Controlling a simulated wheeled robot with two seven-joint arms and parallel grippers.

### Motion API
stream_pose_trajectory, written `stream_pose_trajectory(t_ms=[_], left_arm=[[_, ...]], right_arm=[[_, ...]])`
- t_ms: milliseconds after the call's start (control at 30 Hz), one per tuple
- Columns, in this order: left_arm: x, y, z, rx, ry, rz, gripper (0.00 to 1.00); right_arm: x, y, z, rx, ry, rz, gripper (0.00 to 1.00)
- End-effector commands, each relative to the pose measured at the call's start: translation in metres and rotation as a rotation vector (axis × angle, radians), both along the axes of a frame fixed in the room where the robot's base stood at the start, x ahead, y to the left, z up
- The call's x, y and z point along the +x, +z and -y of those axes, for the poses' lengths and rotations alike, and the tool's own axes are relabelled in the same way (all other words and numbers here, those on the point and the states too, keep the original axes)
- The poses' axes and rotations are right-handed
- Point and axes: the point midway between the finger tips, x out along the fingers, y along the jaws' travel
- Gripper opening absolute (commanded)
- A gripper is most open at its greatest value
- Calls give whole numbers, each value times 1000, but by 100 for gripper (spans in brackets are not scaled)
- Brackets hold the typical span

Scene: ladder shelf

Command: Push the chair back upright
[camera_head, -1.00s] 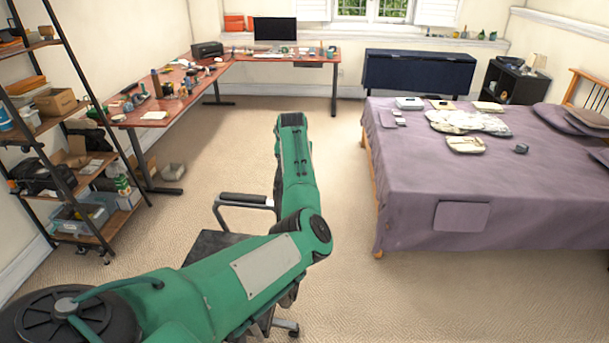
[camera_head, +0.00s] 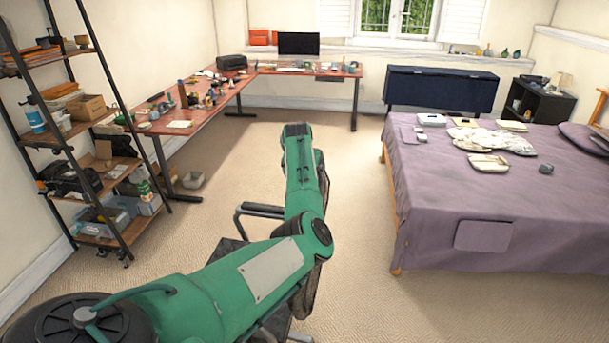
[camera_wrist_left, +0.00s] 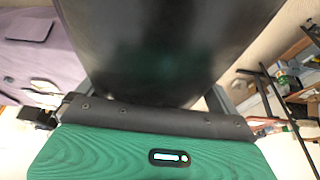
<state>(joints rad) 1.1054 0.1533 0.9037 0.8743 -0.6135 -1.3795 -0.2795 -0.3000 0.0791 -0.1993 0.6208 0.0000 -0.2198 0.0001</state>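The chair (camera_head: 258,210) is in the lower middle of the head view, largely hidden behind my left arm. A black armrest with a metal support, part of the dark seat and a piece of the base near the bottom edge show. How far it tilts cannot be told. In the left wrist view a large, smooth dark panel, seemingly part of the chair (camera_wrist_left: 165,45), fills the upper middle very close to my left gripper (camera_wrist_left: 150,115). Contact cannot be told. Its fingertips are not clear there, and my arm hides them in the head view. My right gripper is not in view.
A ladder shelf (camera_head: 62,145) with boxes stands at the left. A cluttered red-brown desk (camera_head: 210,115) runs along the left and back walls. A bed with a purple cover (camera_head: 440,220) stands at the right. Carpet between desk and bed is clear.

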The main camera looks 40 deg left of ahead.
Motion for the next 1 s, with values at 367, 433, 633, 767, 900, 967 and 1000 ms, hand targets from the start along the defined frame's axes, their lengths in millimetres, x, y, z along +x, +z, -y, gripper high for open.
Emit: stream_pose_trajectory(t_ms=[367, 433, 633, 767, 900, 967, 1000], left_arm=[[-1, 4, 0, 3, 1, 1, 95], [-3, 10, 1, 4, 1, 3, 95], [-16, 42, 7, 5, 4, 5, 95], [-27, 71, 13, 5, 3, 6, 95], [-37, 98, 18, 3, 4, 4, 95], [-40, 108, 20, 4, 3, 5, 95], [-42, 113, 21, 3, 3, 4, 95]], right_arm=[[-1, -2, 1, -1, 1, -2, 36], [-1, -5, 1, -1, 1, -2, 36], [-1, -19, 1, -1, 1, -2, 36], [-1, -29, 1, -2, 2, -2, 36], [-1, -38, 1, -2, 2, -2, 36], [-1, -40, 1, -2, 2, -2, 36], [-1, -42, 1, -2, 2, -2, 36]])
